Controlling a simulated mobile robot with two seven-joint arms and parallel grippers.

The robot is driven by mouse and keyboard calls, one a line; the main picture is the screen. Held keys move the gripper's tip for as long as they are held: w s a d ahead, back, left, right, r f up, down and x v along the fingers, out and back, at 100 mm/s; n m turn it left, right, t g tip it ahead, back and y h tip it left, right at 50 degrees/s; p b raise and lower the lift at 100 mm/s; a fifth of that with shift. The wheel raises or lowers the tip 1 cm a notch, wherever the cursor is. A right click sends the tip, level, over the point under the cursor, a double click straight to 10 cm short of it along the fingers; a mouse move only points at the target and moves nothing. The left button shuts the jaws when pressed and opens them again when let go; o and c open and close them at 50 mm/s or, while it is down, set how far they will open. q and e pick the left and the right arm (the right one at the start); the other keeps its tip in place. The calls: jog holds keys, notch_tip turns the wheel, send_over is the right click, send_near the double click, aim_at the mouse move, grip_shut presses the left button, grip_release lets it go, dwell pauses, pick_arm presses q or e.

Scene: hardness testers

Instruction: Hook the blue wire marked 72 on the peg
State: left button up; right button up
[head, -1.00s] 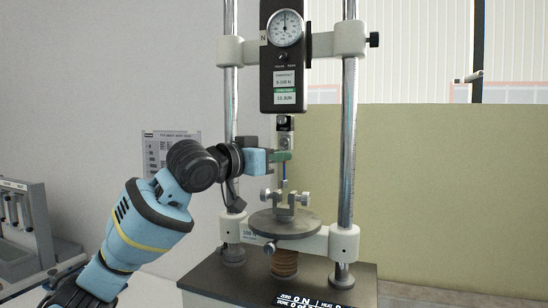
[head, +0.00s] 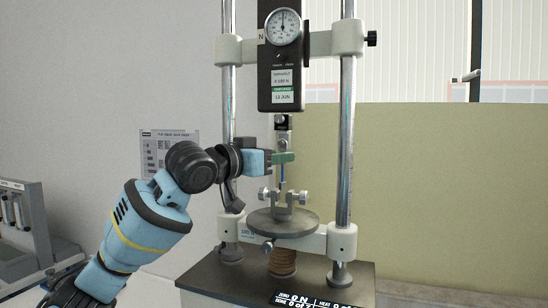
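My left gripper (head: 274,158) is at the middle of the test stand, in front of its centre line. The number on the wire is too small to read. Just above is the small metal fitting (head: 283,122) under the force gauge, where the peg seems to be; the peg itself is not clear. I cannot tell whether the wire touches it. My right gripper is not in view.
The force gauge (head: 282,60) hangs between two chrome columns (head: 345,120). A round plate (head: 283,221) carries the lower clamp and its thumbscrews. A grey rack (head: 30,215) stands at the far left. Free room lies right of the stand, before the greenish panel (head: 450,190).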

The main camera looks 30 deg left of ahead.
pick_arm(q)
jog(key=v, duration=0.8)
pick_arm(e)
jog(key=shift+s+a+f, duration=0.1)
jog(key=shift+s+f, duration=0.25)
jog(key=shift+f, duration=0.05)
pick_arm(q)
jog(key=shift+f, duration=0.1)
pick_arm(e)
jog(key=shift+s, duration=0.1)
